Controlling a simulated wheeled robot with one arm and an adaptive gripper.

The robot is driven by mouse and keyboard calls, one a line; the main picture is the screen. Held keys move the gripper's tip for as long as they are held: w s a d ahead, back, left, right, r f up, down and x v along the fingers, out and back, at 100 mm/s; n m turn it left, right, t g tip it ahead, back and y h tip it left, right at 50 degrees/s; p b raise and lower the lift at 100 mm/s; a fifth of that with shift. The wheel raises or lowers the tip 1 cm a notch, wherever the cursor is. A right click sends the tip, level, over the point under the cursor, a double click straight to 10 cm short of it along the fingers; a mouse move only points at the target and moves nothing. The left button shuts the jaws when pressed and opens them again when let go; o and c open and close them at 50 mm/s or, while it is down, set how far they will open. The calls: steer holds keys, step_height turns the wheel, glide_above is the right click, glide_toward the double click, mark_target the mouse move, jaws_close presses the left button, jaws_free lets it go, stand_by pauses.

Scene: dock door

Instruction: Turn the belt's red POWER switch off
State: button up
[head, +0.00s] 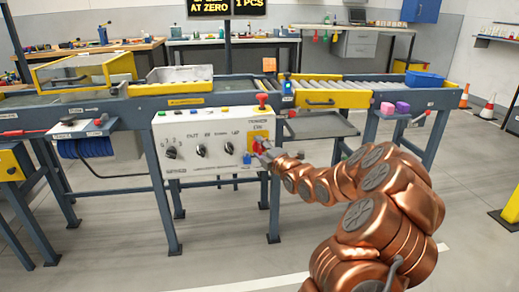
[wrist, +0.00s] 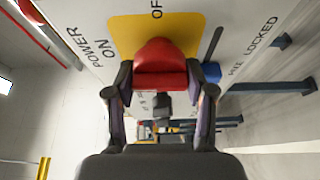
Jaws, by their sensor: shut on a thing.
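The red POWER switch (wrist: 165,62) sits on a yellow plate (wrist: 125,38) on the front of the white control panel (head: 200,140). In the wrist view POWER ON is printed left of the plate, and part of a second word, "OF", shows at its top. My gripper (wrist: 165,84) is shut on the red switch, with one finger on each side of it. In the head view my gripper (head: 262,149) reaches the panel's right end and hides much of the switch. I cannot tell clearly which mark the switch points to.
A blue piece (wrist: 211,72) sits close beside the switch, near the words HIE LOCKED. Black knobs (head: 201,150) line the panel to the left. A red button (head: 262,100) stands above the panel. The conveyor (head: 320,92) runs behind, and the floor in front is clear.

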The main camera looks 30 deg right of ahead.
steer(key=shift+c, duration=1.4)
steer(key=shift+m, duration=0.4)
steer(key=shift+f+m+t, duration=0.2)
steer(key=shift+m+t, duration=0.3)
steer(key=shift+m, duration=0.4)
steer(key=m+t+h, duration=0.1)
steer(key=m, duration=0.2)
steer(key=m+p, duration=0.1)
steer(key=m, duration=0.2)
steer(key=shift+r+t+h, duration=0.1)
steer(key=shift+t+h, duration=0.3)
steer(key=m+h, duration=0.1)
steer(key=m, duration=0.1)
steer(key=m+h+p, duration=0.1)
steer(key=m, duration=0.2)
steer(key=m+h+p, duration=0.1)
steer(key=m, duration=0.1)
steer(key=shift+a+t+h, duration=0.1)
steer(key=shift+t+h, duration=0.2)
steer(key=shift+r+m+h+p, duration=0.1)
steer(key=shift+m+h+p, duration=0.55)
steer(key=shift+m, duration=1.05)
steer(key=shift+r+m+h+p, duration=0.1)
steer(key=shift+m+h+p, duration=0.15)
steer(key=shift+m+h, duration=1.15)
steer(key=shift+m+y, duration=0.35)
steer(key=shift+m, duration=0.15)
